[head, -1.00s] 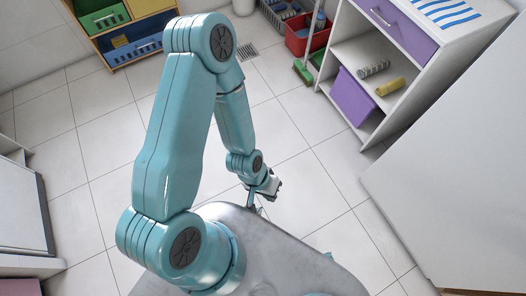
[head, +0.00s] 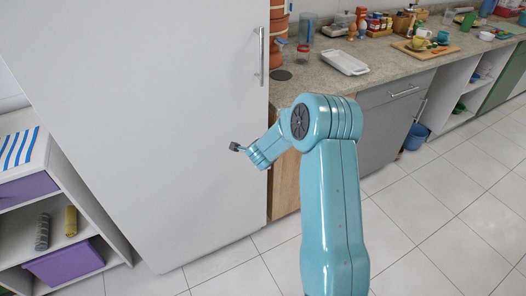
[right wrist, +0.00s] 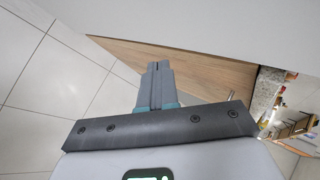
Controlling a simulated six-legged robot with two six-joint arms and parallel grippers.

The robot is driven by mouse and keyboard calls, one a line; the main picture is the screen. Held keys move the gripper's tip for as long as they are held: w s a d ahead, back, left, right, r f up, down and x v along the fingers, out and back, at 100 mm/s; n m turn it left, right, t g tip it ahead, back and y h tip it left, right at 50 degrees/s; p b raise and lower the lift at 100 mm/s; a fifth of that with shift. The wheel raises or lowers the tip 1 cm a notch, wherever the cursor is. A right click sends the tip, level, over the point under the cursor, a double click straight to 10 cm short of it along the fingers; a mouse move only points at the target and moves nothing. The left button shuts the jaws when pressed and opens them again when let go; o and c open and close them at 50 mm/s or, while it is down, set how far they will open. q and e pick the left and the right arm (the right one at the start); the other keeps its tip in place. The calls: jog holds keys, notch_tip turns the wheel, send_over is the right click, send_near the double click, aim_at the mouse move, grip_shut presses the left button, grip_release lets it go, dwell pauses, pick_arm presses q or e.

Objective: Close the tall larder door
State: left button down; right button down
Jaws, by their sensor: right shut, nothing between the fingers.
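The tall larder door (head: 140,100) is a large plain white panel filling the left half of the head view. Its upright bar handle (head: 261,55) is near the right edge. I cannot tell from the frames how far it stands open. My right gripper (head: 236,147) appears in front of the door's lower right part, below the handle. In the right wrist view, its fingers (right wrist: 155,66) are together and empty, with a white panel and a wood-coloured surface beyond; contact is unclear. My left gripper is not in view.
A stone-look counter (head: 400,62) with a white tray (head: 345,62) and several kitchen items runs right of the door. A wood-coloured panel (head: 285,185) stands beside the door edge. An open shelf unit (head: 20,225) stands at left. Tiled floor (head: 420,225) is free at lower right.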

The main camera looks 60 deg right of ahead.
jog(key=s+a+r, duration=0.3)
jog(key=s+r, duration=0.3)
jog(key=shift+a+r+p, duration=0.2)
jog(key=shift+r+p, duration=0.05)
jog(key=shift+p, duration=0.05)
jog(key=a+f+m+g+y+p, duration=0.1)
jog(key=a+f+m+y, duration=0.2)
jog(key=a+f+m, duration=0.45)
jog(key=s+a+f+m+g+y, duration=0.15)
jog(key=a+m+y, duration=0.3)
jog(key=a, duration=0.65)
jog(key=w+a+f+m+g+y+p, duration=0.1)
jog(key=a+f+m+y, duration=0.1)
jog(key=a+f+m, duration=0.55)
jog(key=s+a+f+m+y, duration=0.1)
jog(key=s+a+m, duration=0.3)
jog(key=a+m, duration=0.5)
jog(key=s+a+f+m+y+p, duration=0.1)
jog(key=s+a+m, duration=0.3)
jog(key=a+m, duration=0.5)
jog(key=f+m+g, duration=0.1)
jog(key=m, duration=0.5)
jog(key=shift+a+y, duration=0.3)
jog(key=shift+y, duration=0.05)
jog(key=shift+s, duration=0.1)
